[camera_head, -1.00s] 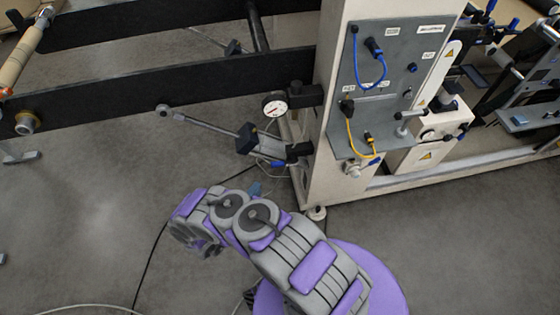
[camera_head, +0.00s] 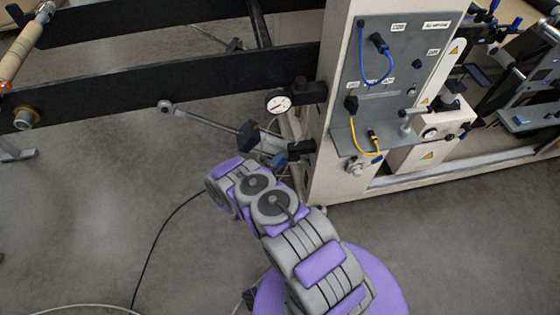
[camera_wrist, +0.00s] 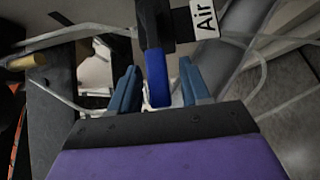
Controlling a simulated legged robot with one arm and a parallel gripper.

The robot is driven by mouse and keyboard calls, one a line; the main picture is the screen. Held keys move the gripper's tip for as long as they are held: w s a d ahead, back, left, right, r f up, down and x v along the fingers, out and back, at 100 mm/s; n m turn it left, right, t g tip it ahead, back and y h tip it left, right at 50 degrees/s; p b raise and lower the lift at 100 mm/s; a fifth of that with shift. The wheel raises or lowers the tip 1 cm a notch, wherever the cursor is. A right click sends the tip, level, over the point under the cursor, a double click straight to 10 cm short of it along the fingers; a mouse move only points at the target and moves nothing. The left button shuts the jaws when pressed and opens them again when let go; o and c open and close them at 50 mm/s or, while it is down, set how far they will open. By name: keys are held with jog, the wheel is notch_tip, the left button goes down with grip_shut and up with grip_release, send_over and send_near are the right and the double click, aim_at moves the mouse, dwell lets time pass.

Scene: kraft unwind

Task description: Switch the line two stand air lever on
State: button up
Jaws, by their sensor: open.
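In the wrist view a blue lever handle (camera_wrist: 157,80) hangs down from a dark fitting. A white label reading "Air" (camera_wrist: 205,18) is beside it at the top right. My gripper (camera_wrist: 158,78) is open, with one blue finger on each side of the lever. A gap shows on both sides, and I cannot tell whether either finger touches it. In the head view a small blue piece (camera_head: 279,160) beside a dark block on the stand's lower left side may be this lever. My gripper is hidden there behind my own purple and grey arm.
The cream machine stand (camera_head: 330,110) rises just right of my arm. Its grey panel (camera_head: 400,50) carries blue and yellow cables. A round gauge (camera_head: 278,102) and a silver rod (camera_head: 208,124) are close by. Open grey floor (camera_head: 100,200) is at the left.

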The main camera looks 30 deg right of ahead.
jog(key=shift+s+x, duration=0.2)
jog(key=shift+x, duration=0.85)
jog(key=shift+a, duration=0.15)
jog(key=c, duration=0.4)
grip_shut()
jog(key=shift+s, duration=0.1)
